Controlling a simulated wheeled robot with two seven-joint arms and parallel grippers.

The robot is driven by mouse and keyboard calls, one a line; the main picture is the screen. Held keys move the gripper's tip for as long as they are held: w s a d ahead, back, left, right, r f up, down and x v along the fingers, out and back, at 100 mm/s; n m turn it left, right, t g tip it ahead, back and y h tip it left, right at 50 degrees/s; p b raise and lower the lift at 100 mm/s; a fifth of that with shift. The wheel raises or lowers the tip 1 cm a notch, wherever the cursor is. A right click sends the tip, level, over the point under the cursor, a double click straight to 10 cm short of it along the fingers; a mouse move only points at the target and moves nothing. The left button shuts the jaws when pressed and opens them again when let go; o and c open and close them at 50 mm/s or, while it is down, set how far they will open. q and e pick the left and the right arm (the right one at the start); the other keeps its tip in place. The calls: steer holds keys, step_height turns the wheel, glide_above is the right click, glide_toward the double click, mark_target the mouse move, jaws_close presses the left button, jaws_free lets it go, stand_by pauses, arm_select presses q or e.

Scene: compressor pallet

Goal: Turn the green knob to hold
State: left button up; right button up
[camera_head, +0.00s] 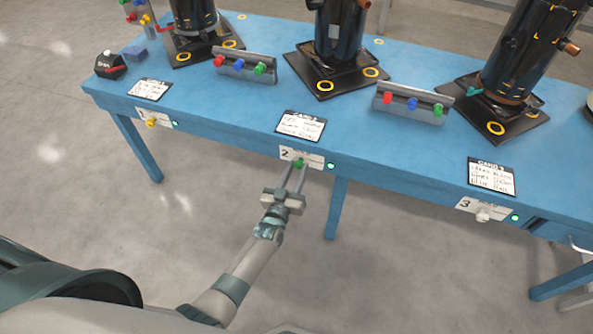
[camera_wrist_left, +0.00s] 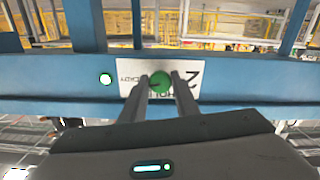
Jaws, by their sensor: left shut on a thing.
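The green knob (camera_head: 298,163) sits on the white plate marked 2 (camera_head: 316,160) on the front edge of the blue table. My left gripper (camera_head: 296,170) reaches up to it from below, with its two fingers on either side of the knob. In the left wrist view the green knob (camera_wrist_left: 160,82) shows between the fingertips (camera_wrist_left: 160,86), which are closed on it. That view shows the plate (camera_wrist_left: 130,68) upside down, with part of its lettering hidden by the fingers. The knob's pointer direction is too small to tell. My right gripper is not in view.
A yellow knob (camera_head: 151,123) is at station 1 and a white knob (camera_head: 483,215) at station 3. Black compressors, racks with coloured pegs (camera_head: 245,67) and cards (camera_head: 301,126) stand on the blue table (camera_head: 230,115). A table leg (camera_head: 336,207) is right of my gripper.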

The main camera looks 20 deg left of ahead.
arm_select(q)
steer(key=shift+n, duration=0.8)
steer(key=n+b, duration=0.1)
steer(key=n, duration=0.2)
steer(key=shift+n, duration=0.3)
steer(key=shift+f+n, duration=0.1)
steer(key=shift+n, duration=0.3)
steer(key=shift+n+b, duration=0.35)
steer(key=shift+n, duration=0.15)
steer(key=n+b, duration=0.1)
steer(key=n, duration=0.2)
steer(key=shift+n, duration=0.3)
steer(key=n+b, duration=0.1)
steer(key=n, duration=0.1)
steer(key=shift+n, duration=0.3)
steer(key=shift+n+b, duration=0.65)
steer(key=shift+n, duration=0.85)
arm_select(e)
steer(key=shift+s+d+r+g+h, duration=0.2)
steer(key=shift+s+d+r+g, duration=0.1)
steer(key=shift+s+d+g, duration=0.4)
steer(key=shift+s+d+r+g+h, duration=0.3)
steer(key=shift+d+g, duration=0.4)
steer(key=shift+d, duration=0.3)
arm_select(q)
steer(key=o, duration=1)
